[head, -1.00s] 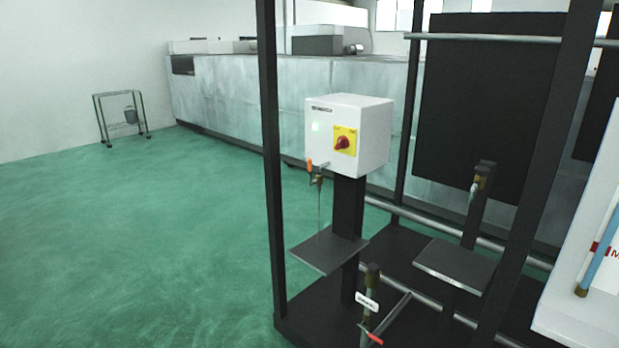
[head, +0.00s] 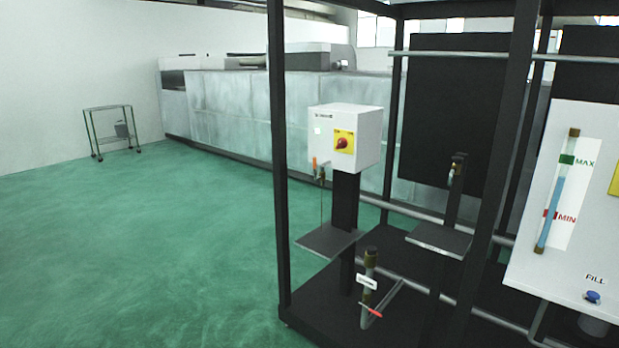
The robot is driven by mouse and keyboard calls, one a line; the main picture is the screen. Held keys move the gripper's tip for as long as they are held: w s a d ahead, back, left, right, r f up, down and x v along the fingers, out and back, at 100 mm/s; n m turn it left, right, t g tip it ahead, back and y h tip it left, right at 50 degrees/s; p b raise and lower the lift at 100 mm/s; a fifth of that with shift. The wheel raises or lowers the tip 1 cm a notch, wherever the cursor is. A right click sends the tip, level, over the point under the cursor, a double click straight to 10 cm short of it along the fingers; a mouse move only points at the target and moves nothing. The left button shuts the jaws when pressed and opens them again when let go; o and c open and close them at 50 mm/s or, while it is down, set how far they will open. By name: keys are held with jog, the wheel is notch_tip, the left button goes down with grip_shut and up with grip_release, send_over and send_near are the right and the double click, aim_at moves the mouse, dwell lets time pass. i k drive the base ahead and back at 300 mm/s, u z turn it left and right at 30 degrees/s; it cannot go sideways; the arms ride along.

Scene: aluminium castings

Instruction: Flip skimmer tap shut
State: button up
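A white control box (head: 345,136) with a red knob on a yellow plate hangs on a dark post in the head view. A small tap (head: 320,172) with an upright orange handle (head: 314,165) sits at its lower left corner. A thin line runs from this tap down towards a dark plate (head: 330,240); I cannot tell whether it is liquid or tube. Lower down, a pipe with a white tag (head: 366,282) carries a tilted red lever (head: 371,312). The tag writing is too small to read, so I cannot confirm which tap is the skimmer's. My gripper is not in view.
A white panel (head: 570,260) with a blue level tube marked MAX and MIN is at right. A small trolley (head: 113,133) stands by the far wall. The green floor (head: 150,260) at left is clear.

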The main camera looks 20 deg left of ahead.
aim_at(316, 177)
jog(key=k, duration=0.5)
jog(key=u, duration=0.5)
jog(key=i, duration=0.7)
jog(key=u, duration=0.5)
jog(key=i, duration=0.85)
jog(key=z, duration=0.1)
jog(key=k, duration=0.65)
jog(key=u, duration=0.25)
jog(key=i, duration=0.25)
